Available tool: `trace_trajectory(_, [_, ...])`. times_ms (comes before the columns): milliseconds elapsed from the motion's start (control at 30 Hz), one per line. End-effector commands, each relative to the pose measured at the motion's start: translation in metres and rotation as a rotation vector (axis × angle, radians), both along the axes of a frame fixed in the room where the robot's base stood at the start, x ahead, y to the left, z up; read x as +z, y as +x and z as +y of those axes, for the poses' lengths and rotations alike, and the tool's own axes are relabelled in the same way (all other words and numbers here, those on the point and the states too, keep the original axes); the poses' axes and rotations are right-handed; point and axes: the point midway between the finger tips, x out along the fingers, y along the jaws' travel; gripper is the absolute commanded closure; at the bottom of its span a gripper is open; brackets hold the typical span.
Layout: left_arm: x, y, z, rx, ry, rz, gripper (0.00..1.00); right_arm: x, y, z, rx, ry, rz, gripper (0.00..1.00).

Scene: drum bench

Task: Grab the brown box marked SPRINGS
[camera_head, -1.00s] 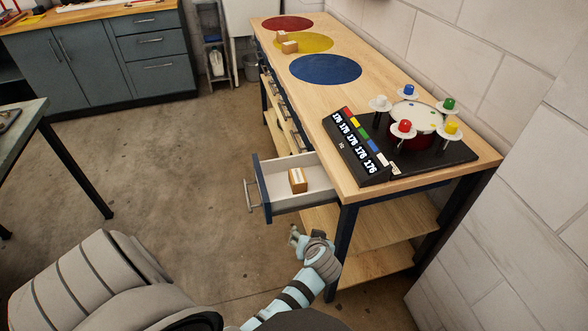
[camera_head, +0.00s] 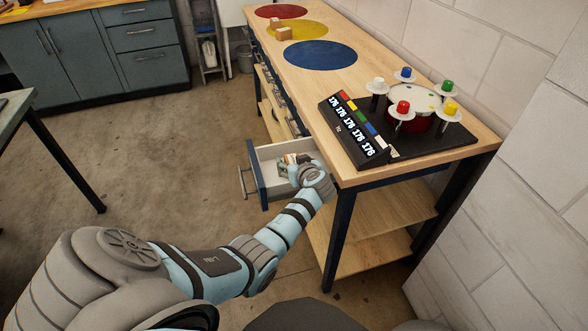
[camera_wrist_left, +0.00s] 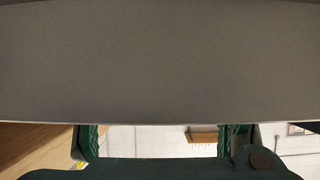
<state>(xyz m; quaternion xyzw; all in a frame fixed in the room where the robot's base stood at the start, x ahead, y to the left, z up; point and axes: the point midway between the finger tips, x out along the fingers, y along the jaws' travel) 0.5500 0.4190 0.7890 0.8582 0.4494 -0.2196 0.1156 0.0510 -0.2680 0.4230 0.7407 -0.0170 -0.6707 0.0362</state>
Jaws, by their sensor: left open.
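A small brown box lies in the open drawer (camera_head: 260,177) at the left side of the bench. My left gripper (camera_head: 294,170) is over the drawer and hides most of the box in the head view. The fingers are open, with nothing held. I cannot read the box's marking here. My right gripper is not in view.
The bench (camera_head: 345,100) carries a drum stand (camera_head: 425,140) and a frequency display (camera_head: 352,132) above the drawer. Brown boxes (camera_head: 282,33) sit on its yellow circle. The drawer's walls surround the gripper's area.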

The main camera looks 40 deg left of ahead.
Motion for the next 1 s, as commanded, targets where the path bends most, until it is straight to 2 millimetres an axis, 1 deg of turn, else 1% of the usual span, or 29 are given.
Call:
trace_trajectory(100, [0.001, 0.000, 0.000, 0.000, 0.000, 0.000, 0.36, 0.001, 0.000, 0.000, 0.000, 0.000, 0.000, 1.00])
trace_trajectory(133, [0.001, 0.000, 0.000, 0.000, 0.000, 0.000, 0.38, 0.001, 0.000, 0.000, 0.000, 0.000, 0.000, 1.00])
trace_trajectory(467, [0.001, 0.000, -0.001, 0.000, 0.000, 0.001, 0.91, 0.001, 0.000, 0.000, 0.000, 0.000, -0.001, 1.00])
trace_trajectory(500, [0.001, 0.000, -0.001, 0.000, 0.001, 0.000, 0.92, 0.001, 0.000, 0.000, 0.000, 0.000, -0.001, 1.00])
trace_trajectory(667, [0.001, 0.000, -0.001, 0.000, 0.000, 0.001, 0.92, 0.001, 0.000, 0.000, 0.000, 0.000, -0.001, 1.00])
trace_trajectory(767, [0.005, 0.000, -0.001, -0.002, 0.002, 0.000, 0.92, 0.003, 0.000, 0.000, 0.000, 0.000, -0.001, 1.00])
trace_trajectory(867, [0.017, 0.000, 0.000, 0.000, 0.002, -0.002, 0.92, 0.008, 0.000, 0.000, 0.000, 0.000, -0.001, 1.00])
trace_trajectory(967, [0.042, 0.000, 0.000, -0.001, 0.002, -0.005, 0.92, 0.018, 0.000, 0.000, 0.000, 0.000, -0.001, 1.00])
trace_trajectory(1000, [0.055, 0.001, 0.000, 0.000, 0.002, -0.006, 0.92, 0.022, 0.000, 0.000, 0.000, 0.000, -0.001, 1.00])
